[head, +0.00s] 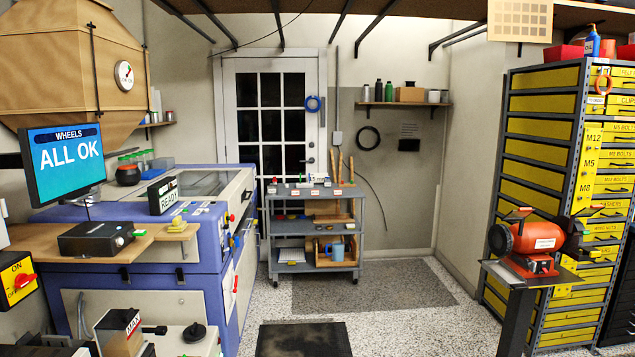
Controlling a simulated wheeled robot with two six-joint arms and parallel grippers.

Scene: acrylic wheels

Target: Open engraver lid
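The engraver (207,240) is a blue-violet and light grey machine at the left of the head view, beside the white door. Its lid (232,185) is pale with a dark window and lies flat on top, apparently closed. A small display reading READY (163,196) stands at its near left and hides part of the lid. Several small knobs and buttons, red, green and yellow, sit along its right front side. Neither of my grippers is in view.
A grey tool cart (314,230) stands just right of the engraver. A wooden bench with a black box (96,239) and a monitor (62,160) is at the left. A red bench grinder (536,238) on a post stands at the right. The speckled floor between is open, with a dark mat (303,339).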

